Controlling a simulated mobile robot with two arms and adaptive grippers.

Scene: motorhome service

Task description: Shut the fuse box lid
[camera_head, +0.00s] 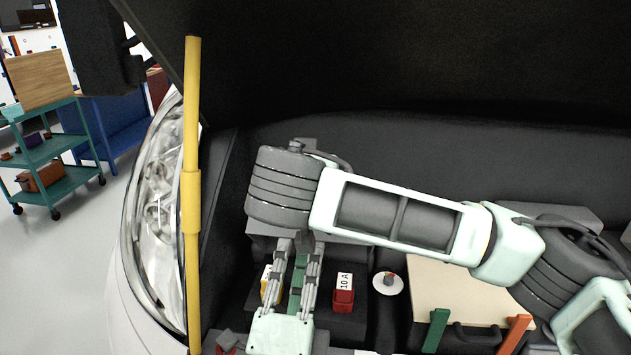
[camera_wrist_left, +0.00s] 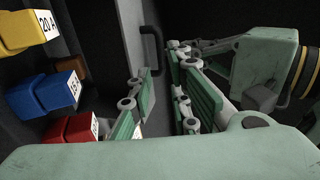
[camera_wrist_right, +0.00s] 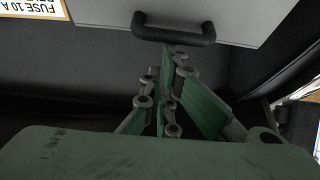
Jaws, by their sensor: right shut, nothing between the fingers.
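The fuse box (camera_head: 373,265) holds a yellow fuse (camera_head: 267,285) and a red 10 A fuse (camera_head: 343,300). The left wrist view shows yellow 20 A, blue 15 A (camera_wrist_left: 45,97) and red fuses. The lid, a grey panel (camera_wrist_left: 130,30) with a black handle (camera_wrist_left: 150,45), stands raised; my right wrist hides most of it in the head view. In the right wrist view the lid (camera_wrist_right: 115,12) and handle (camera_wrist_right: 172,32) are just beyond my right gripper (camera_wrist_right: 168,75), which is shut and empty.
A yellow prop rod (camera_head: 191,220) and the headlight (camera_head: 158,195) stand left. Right are a white disc (camera_head: 388,284), a beige-topped box (camera_head: 460,285), and green (camera_head: 435,330) and orange (camera_head: 514,335) handles. The dark hood (camera_head: 420,60) hangs above. My grippers are close together.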

